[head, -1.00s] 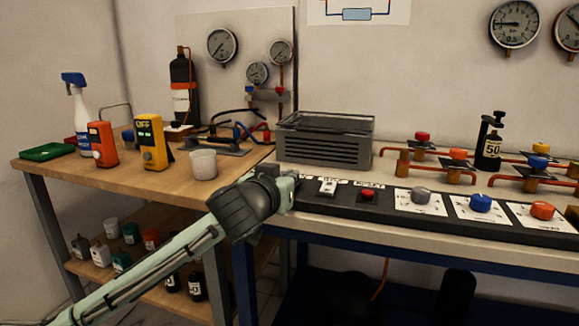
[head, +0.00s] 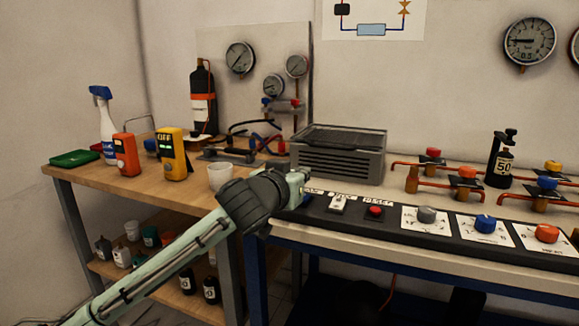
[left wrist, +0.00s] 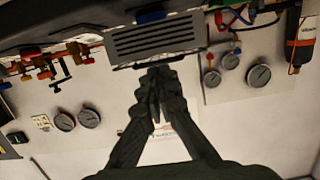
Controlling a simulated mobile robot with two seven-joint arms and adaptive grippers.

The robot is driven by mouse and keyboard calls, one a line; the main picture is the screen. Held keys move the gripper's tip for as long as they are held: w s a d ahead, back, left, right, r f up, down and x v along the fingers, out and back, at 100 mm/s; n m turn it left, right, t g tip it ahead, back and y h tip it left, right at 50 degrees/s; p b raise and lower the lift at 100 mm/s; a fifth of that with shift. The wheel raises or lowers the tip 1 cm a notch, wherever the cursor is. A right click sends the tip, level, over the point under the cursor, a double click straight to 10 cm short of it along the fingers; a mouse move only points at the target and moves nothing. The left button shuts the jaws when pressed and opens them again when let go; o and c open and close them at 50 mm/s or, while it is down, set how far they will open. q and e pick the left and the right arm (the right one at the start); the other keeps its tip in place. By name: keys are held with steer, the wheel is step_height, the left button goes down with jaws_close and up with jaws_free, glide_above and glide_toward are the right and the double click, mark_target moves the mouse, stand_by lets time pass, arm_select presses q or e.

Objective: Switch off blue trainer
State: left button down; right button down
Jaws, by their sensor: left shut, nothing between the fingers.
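The trainer with blue legs (head: 258,275) stands at the right. A small blue part (head: 306,201) at the panel's left end is partly hidden by my left wrist. My left arm reaches to this end; its fingers are not clear in the head view. In the left wrist view, my left gripper (left wrist: 157,73) is shut and empty, with the grey vented box (left wrist: 155,40) beyond its tips. My right gripper is out of view.
The grey vented box stands behind the panel. The wooden bench (head: 120,190) at left holds a yellow meter (head: 172,155), an orange meter (head: 126,155) and a white cup (head: 219,177).

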arm_select(q)
steer(key=r+v, duration=0.1)
steer(key=v, duration=0.7)
steer(key=shift+a, duration=0.15)
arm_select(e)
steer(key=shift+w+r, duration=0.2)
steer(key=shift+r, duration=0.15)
arm_select(q)
steer(key=shift+r, duration=0.1)
